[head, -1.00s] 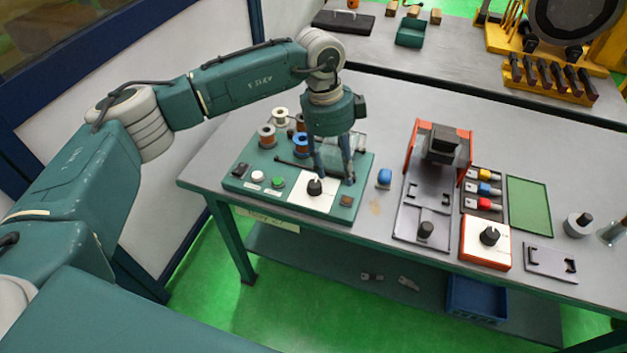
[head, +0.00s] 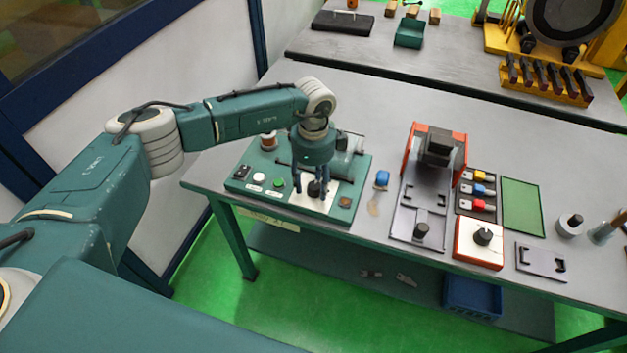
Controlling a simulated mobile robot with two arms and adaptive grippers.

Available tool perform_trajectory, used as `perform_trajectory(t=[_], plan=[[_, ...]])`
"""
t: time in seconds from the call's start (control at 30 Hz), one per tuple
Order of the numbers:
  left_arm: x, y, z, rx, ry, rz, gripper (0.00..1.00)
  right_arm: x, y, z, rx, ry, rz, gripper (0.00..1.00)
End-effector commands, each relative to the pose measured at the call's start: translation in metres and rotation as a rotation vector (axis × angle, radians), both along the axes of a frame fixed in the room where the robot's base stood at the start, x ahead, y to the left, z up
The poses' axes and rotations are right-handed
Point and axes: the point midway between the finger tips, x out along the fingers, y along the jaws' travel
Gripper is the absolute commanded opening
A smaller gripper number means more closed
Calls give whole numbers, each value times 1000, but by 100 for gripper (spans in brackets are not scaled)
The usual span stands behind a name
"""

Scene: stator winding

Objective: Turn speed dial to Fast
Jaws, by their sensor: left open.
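A black dial knob (head: 314,189) sits on a white plate on the green winding machine (head: 237,185) at the left of the bench. My left gripper (head: 311,184) points straight down over this knob. Its fingers are open, one on each side of the knob, and partly cover it. I cannot tell whether they touch it. The dial's markings are too small to read. A second black dial (head: 483,236) sits on a white-topped orange box to the right, away from the gripper. My right gripper is not in view.
A white button (head: 259,178) and a green button (head: 279,183) lie left of the knob. A blue-topped piece (head: 382,178) stands just right of the machine. An orange-framed fixture (head: 408,150) stands farther right.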

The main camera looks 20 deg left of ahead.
Motion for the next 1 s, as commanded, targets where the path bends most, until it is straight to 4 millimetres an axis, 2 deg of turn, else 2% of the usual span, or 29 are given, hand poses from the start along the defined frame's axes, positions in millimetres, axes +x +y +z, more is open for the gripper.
perform_trajectory(t=[0.27, 0.4, 0.47, 0.5, 1.0], plan=[[0, 0, -2, 0, 0, 0, 47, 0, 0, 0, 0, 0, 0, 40], [0, 0, -2, 0, 0, 0, 19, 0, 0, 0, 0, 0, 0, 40], [0, 0, -2, 0, 0, 0, 7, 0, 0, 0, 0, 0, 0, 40], [0, 0, -1, 0, -1, 0, 5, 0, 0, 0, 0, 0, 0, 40], [1, 1, -1, 2, -3, -40, 4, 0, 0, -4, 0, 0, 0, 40]])
